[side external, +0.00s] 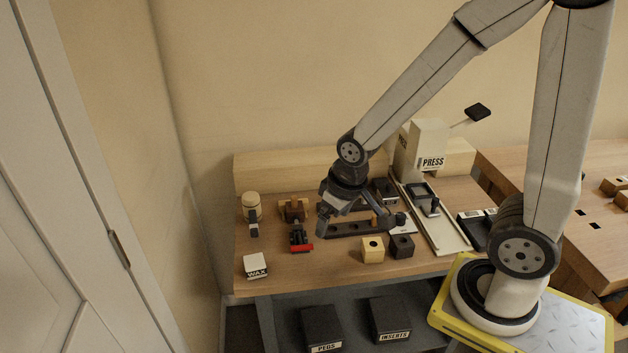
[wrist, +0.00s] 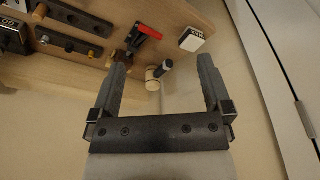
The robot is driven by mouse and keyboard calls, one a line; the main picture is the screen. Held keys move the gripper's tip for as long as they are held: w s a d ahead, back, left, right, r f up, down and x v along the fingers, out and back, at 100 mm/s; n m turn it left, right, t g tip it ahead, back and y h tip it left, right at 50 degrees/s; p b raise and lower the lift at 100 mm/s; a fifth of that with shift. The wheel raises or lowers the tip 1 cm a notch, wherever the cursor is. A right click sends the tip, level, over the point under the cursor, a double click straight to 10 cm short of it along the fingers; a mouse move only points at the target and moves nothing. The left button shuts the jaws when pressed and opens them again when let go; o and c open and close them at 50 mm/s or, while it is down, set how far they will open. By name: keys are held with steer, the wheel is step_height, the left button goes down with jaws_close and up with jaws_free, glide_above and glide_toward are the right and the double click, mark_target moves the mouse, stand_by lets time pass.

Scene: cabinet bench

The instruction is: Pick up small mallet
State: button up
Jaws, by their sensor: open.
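The small mallet stands at the left end of the bench, with a pale cylindrical wooden head (side external: 251,206) and a short dark handle (side external: 254,230). In the wrist view the mallet (wrist: 153,84) shows beyond the fingers, between them in the picture, with its handle (wrist: 165,68) towards the upper right. My gripper (side external: 322,225) is above the bench, to the right of the mallet and apart from it. In the wrist view my gripper (wrist: 162,65) has its two fingers wide apart with nothing between them.
A red-handled toggle clamp (side external: 300,243) and a brown wooden piece (side external: 293,210) sit between mallet and gripper. A white wax box (side external: 256,266) lies in front. A dark peg rack (side external: 345,230), pale block (side external: 372,250), dark block (side external: 401,246) and press (side external: 428,145) stand rightward.

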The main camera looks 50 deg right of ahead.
steer(key=w+d+f+m+h, duration=0.15)
steer(key=w+m, duration=0.35)
steer(key=w, duration=1.2)
steer(key=m+h, duration=0.2)
steer(key=m, duration=0.3)
glide_above(250, 198)
steer(key=s+a, duration=0.2)
step_height(250, 198, down, 7)
steer(key=shift+s, duration=0.1)
steer(key=shift+w+d+f, duration=0.1)
steer(key=shift+w+f, duration=0.15)
steer(key=shift+w, duration=0.2)
steer(key=shift+f, duration=0.15)
steer(key=shift+x, duration=1.15)
steer(key=shift+d+f, duration=0.1)
steer(key=shift+f, duration=0.05)
steer(key=shift+x, duration=2.45)
steer(key=shift+c, duration=0.2)
